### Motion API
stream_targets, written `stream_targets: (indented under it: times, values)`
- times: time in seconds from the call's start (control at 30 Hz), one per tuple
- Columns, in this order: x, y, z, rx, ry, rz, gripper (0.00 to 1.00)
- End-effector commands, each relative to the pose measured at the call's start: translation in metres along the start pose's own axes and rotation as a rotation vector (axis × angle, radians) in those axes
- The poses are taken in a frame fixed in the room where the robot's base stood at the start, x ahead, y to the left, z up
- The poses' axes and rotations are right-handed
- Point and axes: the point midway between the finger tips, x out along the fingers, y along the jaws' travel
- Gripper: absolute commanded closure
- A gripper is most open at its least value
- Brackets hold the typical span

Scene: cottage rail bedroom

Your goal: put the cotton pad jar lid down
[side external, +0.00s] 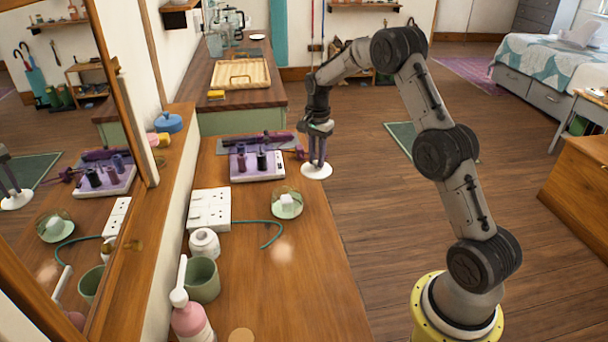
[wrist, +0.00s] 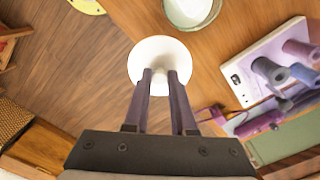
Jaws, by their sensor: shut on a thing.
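The cotton pad jar lid (side external: 317,171) is a round white disc, held roughly level. My gripper (side external: 317,162) points down and is shut on the lid's top. In the wrist view, the lid (wrist: 150,50) sits at the fingertips (wrist: 160,76), which close on its middle. The lid overlaps the wooden dresser top's edge, with floor showing to one side. Its height above the top is hard to tell. A round glass jar with pale green and whitish parts (side external: 286,204) stands nearer the side camera; it also shows at the wrist view's top edge (wrist: 190,12). Whether it is the cotton pad jar is unclear.
A white socket block (side external: 210,209), green cable (side external: 268,235), white jar (side external: 204,242), green cup (side external: 203,279) and pink bottle (side external: 188,318) line the wall side. Bare wood (side external: 310,265) lies at the front right.

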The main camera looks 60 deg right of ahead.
Motion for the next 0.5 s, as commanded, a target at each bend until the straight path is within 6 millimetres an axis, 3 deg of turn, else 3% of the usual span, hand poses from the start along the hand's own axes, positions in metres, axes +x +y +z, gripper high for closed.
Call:
stream_targets:
  times: [0.13,0.3,0.5]
  values:
    - [0.014,-0.025,-0.011,0.0,0.0,0.0,1.0]
    - [0.042,-0.044,-0.021,0.0,-0.001,0.002,1.0]
    - [0.061,-0.059,-0.028,0.0,0.0,0.001,1.0]
